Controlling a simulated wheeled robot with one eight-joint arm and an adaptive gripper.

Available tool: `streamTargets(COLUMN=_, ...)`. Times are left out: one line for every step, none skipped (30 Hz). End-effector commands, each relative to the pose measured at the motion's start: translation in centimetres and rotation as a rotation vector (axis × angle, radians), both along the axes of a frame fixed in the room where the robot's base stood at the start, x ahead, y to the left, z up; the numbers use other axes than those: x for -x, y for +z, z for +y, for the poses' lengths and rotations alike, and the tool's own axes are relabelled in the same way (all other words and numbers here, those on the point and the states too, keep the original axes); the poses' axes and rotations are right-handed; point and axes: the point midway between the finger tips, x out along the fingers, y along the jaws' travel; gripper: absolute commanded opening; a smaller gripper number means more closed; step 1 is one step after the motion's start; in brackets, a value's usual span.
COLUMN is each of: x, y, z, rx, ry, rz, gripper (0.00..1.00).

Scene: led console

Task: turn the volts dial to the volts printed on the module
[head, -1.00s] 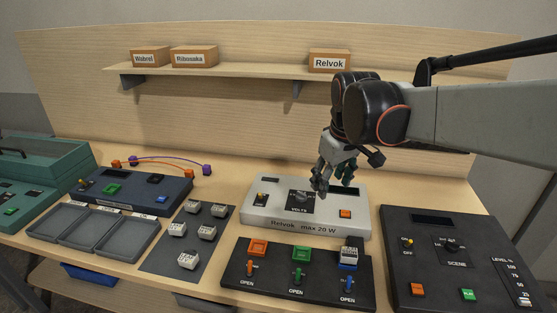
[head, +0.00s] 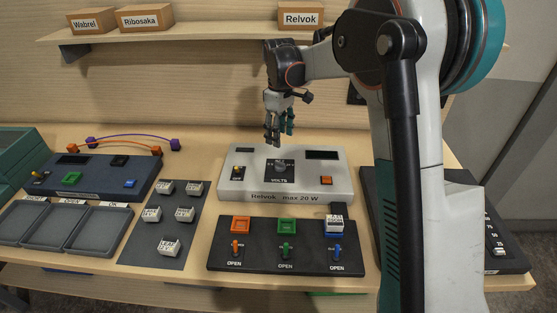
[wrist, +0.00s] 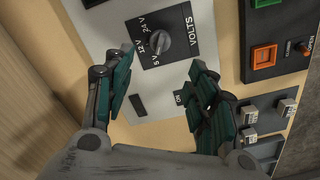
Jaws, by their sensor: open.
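The volts dial (head: 280,167) is a dark knob on a black square plate in the white Relvok console (head: 240,190). In the wrist view the dial (wrist: 158,42) has 5 V, 12 V and 24 V printed around it; I cannot tell its exact setting. My gripper (head: 278,138) is open and empty, above the back edge of the console. In the wrist view its fingers (wrist: 163,65) are spread, with the dial beyond and between them. A white module (head: 335,223) sits at the blue slot of the black panel; its print is too small to read.
The black panel (head: 262,262) with orange, green and blue levers lies in front of the console. Several white modules (head: 184,214) stand on a grey mat at left. Grey trays (head: 98,230) and a dark blue console (head: 120,185) lie further left. My arm hides much of the right console.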

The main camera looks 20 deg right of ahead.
Motion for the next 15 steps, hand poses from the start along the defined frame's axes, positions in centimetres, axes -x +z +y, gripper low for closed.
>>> streamTargets(x=0.0, y=-1.2, z=0.0, rx=0.0, ry=0.0, rz=0.0, gripper=0.52)
streamTargets(x=-0.1, y=-1.8, z=0.0, rx=0.0, ry=0.0, rz=0.0, gripper=0.52)
streamTargets(x=-0.1, y=-2.6, z=0.0, rx=0.0, ry=-0.001, rz=0.0, gripper=0.52)
streamTargets(x=0.0, y=-3.2, z=0.0, rx=0.0, ry=-0.001, rz=0.0, gripper=0.52)
streamTargets(x=0.0, y=-3.8, z=0.0, rx=0.0, ry=-0.001, rz=0.0, gripper=0.52)
streamTargets(x=0.0, y=-4.6, z=0.0, rx=-0.001, ry=-0.001, rz=-0.001, gripper=0.52)
streamTargets(x=-0.1, y=-5.2, z=0.0, rx=0.0, ry=-0.001, rz=-0.001, gripper=0.52)
streamTargets(x=0.0, y=-5.8, z=0.0, rx=0.0, ry=-0.001, rz=-0.001, gripper=0.52)
streamTargets(x=0.0, y=-6.5, z=0.0, rx=0.0, ry=-0.001, rz=-0.001, gripper=0.52)
streamTargets(x=0.0, y=-7.1, z=0.0, rx=0.0, ry=-0.001, rz=-0.001, gripper=0.52)
streamTargets(x=0.0, y=-7.6, z=0.0, rx=0.0, ry=-0.001, rz=-0.001, gripper=0.52)
streamTargets(x=0.0, y=-8.3, z=0.0, rx=0.0, ry=-0.001, rz=-0.001, gripper=0.52)
streamTargets(x=0.0, y=-8.8, z=0.0, rx=0.0, ry=-0.001, rz=-0.001, gripper=0.52)
streamTargets(x=0.0, y=-9.2, z=0.0, rx=0.0, ry=-0.001, rz=-0.001, gripper=0.52)
streamTargets(x=0.0, y=-9.7, z=0.0, rx=0.0, ry=-0.001, rz=-0.001, gripper=0.52)
